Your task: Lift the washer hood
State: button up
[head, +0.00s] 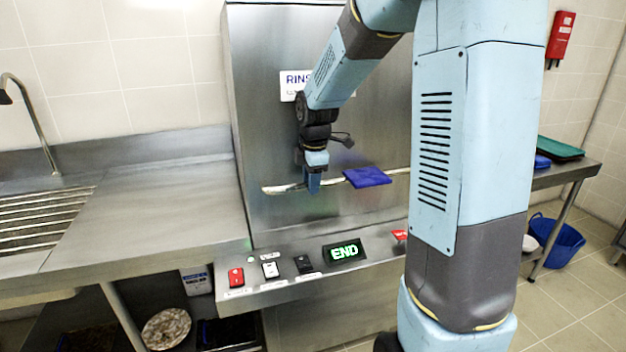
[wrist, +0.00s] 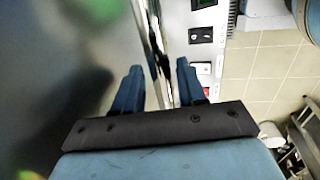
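The washer hood (head: 262,130) is a tall stainless steel box, and its front fills the left of the wrist view (wrist: 62,50). It stands down, close above the control ledge. A pale bar handle (head: 283,189) runs across its lower front. My gripper (head: 313,186) is at the left part of this handle, pointing down. In the wrist view its two blue fingers (wrist: 159,88) are spread apart. A narrow strip, apparently the handle, lies between them, with gaps showing. I cannot tell if either finger touches it.
A blue cloth (head: 366,177) hangs on the handle right of my gripper. A steel counter (head: 150,210) adjoins on the left. My arm hides the hood's right side.

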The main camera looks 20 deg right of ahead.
grip_shut()
